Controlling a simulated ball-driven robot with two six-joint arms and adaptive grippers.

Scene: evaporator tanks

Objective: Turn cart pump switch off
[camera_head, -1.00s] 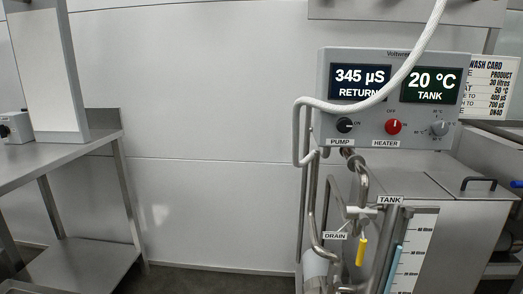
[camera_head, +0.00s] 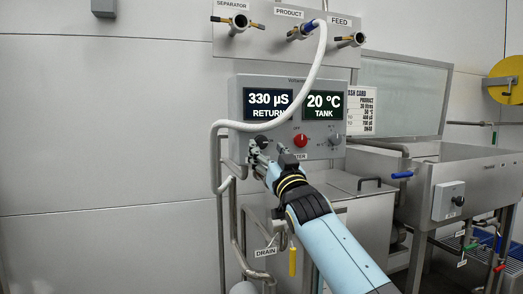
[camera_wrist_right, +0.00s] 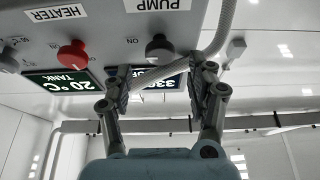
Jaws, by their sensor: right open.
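The pump switch is a black knob (camera_head: 261,141) at the lower left of the grey control box (camera_head: 237,100). In the head view my right gripper (camera_head: 271,154) is in front of it and partly hides it and the PUMP label. The right wrist view shows the knob (camera_wrist_right: 158,48) upside down, beyond and between the two spread fingertips (camera_wrist_right: 161,85). The gripper is open and empty; I see no clear contact with the knob. Which way the knob points is too small to tell. My left gripper is not in view.
A red heater knob (camera_head: 301,140) and a grey knob (camera_head: 334,140) sit right of the pump switch. A white hose (camera_head: 268,126) crosses the box front and hangs along its left side. Pipes and a yellow handle (camera_head: 292,262) are below.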

